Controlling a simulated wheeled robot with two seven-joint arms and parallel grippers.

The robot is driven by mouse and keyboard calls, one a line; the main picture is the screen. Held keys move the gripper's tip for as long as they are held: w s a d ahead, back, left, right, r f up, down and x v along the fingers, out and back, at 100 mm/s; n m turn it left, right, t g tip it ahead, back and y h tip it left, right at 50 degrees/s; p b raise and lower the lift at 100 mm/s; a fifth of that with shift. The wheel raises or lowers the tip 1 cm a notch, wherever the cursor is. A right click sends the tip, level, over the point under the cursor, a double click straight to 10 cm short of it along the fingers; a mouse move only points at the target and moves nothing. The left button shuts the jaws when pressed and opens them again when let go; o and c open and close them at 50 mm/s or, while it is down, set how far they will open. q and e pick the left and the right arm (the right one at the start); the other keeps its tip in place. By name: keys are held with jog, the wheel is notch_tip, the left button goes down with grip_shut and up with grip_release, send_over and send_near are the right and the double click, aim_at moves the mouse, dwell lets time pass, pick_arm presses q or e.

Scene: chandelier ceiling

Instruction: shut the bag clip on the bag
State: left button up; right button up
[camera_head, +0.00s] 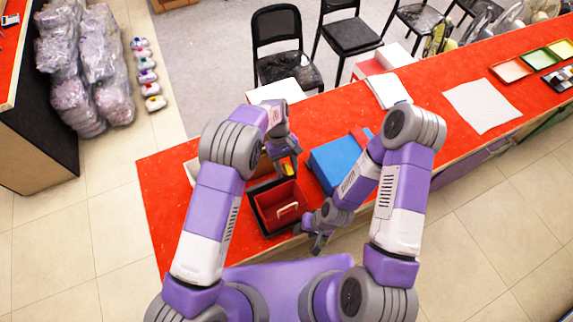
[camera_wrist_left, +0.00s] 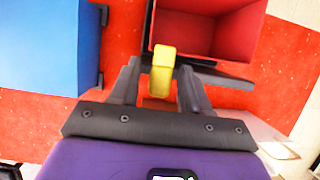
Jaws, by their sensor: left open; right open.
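My left gripper (camera_head: 287,166) is open above the red counter, beside the black-rimmed red box. A small yellow piece (camera_wrist_left: 161,68), possibly the bag clip, shows between its fingers in the left wrist view, with gaps on both sides. It also shows as a yellow spot (camera_head: 287,169) in the head view. I cannot tell whether the piece touches anything below. No bag is clearly recognisable on the counter near the grippers. My right gripper (camera_head: 318,243) is open and low, near the counter's front edge, right of the red box.
The red box (camera_head: 265,196) holds a whitish loop (camera_head: 287,211). A blue box (camera_head: 334,165) stands to its right; it also shows in the left wrist view (camera_wrist_left: 40,45). A white sheet (camera_head: 482,105) lies farther right on the red counter (camera_head: 440,100). Chairs stand behind.

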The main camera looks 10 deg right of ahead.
pick_arm(q)
jog(key=shift+w, duration=0.1)
jog(key=shift+c, duration=0.8)
grip_shut()
jog(key=shift+s+d+t+y+b, duration=0.1)
jog(key=shift+s+t+y+b, duration=0.15)
jog(key=shift+t, duration=0.3)
jog(key=shift+s+d+t+y+b, duration=0.15)
jog(key=shift+t+b, duration=0.15)
jog(key=shift+t, duration=0.25)
jog(key=shift+s+d+f+t+y+b, duration=0.1)
jog(key=shift+s+t+y+b, duration=0.2)
jog(key=shift+t+b, duration=0.55)
jog(key=shift+s+d+f+t+y+b, duration=0.1)
jog(key=shift+s+t+y+b, duration=0.3)
jog(key=shift+t, duration=0.75)
jog(key=shift+w+a+r, duration=0.1)
